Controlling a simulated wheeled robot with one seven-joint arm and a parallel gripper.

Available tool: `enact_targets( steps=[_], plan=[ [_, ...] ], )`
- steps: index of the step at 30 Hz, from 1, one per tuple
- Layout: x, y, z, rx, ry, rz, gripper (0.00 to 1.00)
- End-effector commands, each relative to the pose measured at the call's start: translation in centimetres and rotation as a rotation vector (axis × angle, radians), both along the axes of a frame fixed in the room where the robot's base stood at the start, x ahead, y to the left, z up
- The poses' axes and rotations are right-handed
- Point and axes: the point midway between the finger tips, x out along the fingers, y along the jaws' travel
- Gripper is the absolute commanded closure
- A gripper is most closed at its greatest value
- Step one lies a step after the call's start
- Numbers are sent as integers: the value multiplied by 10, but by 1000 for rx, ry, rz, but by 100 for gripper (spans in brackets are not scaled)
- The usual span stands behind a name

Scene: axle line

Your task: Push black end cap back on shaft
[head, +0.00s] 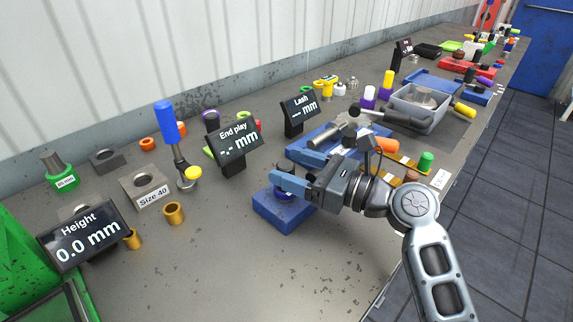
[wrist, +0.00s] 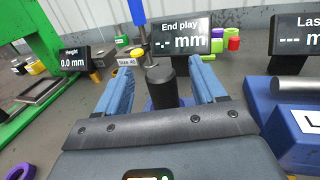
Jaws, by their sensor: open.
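A black cylindrical cap (wrist: 160,90) stands upright between the two blue fingers of my gripper (wrist: 160,72) in the wrist view. Gaps show on both sides of it, so the open fingers are around it without visibly touching. In the head view my gripper (head: 283,167) is over a blue block (head: 285,215) that stands on the bench. A dark and blue round part on top of the block is partly hidden by the lower finger. The shaft under the cap is hidden, so I cannot tell how far the cap sits on it.
The End play display (head: 234,142) and Lash display (head: 299,108) stand behind the block. A larger blue fixture (head: 325,137) lies behind my gripper. Bench in front of the block is clear.

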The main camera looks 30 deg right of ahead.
Motion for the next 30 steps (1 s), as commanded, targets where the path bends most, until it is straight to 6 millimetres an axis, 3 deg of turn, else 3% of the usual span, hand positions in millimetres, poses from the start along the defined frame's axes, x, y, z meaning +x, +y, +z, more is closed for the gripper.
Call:
enact_targets(
  steps=[6,12,30],
  plan=[
    [-31,-20,-2,-1,2,-3,31],
    [-48,-31,-1,-2,1,-1,31],
    [-50,-32,0,-1,0,0,31]
  ],
)
